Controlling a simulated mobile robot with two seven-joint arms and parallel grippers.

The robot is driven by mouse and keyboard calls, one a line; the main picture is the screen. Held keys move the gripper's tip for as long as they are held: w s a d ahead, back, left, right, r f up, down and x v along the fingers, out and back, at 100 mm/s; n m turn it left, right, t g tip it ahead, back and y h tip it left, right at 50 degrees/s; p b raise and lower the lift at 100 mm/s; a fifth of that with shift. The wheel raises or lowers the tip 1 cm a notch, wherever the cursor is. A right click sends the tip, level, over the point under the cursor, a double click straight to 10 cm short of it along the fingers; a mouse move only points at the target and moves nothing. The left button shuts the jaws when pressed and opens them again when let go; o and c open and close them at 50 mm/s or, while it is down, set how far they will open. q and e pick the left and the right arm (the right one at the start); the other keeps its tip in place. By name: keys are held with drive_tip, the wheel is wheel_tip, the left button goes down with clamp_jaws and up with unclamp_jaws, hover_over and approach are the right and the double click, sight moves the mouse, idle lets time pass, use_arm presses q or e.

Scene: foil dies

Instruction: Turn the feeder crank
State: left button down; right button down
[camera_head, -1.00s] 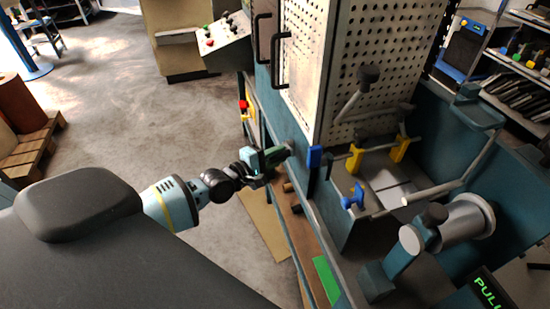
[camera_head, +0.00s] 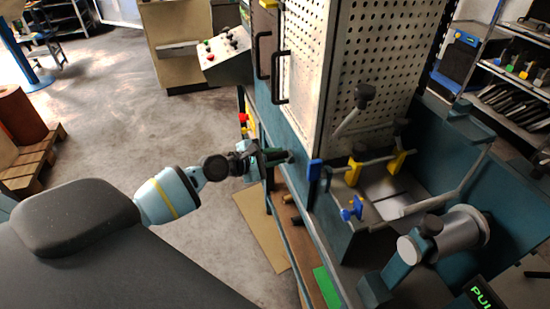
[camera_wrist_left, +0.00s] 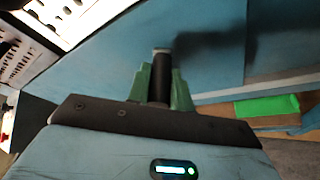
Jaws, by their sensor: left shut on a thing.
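My left gripper (camera_head: 274,157) reaches the left side of the teal machine (camera_head: 290,120), below the cabinet's door handles. In the left wrist view its green fingers (camera_wrist_left: 161,88) are shut on a black cylindrical handle (camera_wrist_left: 162,68) with a pale end, in front of the blue panel. This handle appears to be the feeder crank's grip; the crank's arm is not clearly seen. A blurred dark shape lies to its right in the wrist view. My right gripper is not in view.
A blue upright piece (camera_head: 314,175) stands just right of my left gripper. A perforated cabinet (camera_head: 385,60) rises behind. A grey roller (camera_head: 462,235) with a black knob (camera_head: 432,222) sits at the lower right. A button console (camera_head: 226,58) stands behind.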

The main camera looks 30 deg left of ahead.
use_arm(q)
drive_tip(key=shift+a, duration=0.1)
idle(0.3)
drive_tip(key=c, duration=1.3)
unclamp_jaws()
drive_tip(key=shift+o, duration=0.2)
drive_tip(key=shift+s, duration=0.1)
drive_tip(key=shift+p+v, duration=0.3)
drive_tip(key=shift+v, duration=3.55)
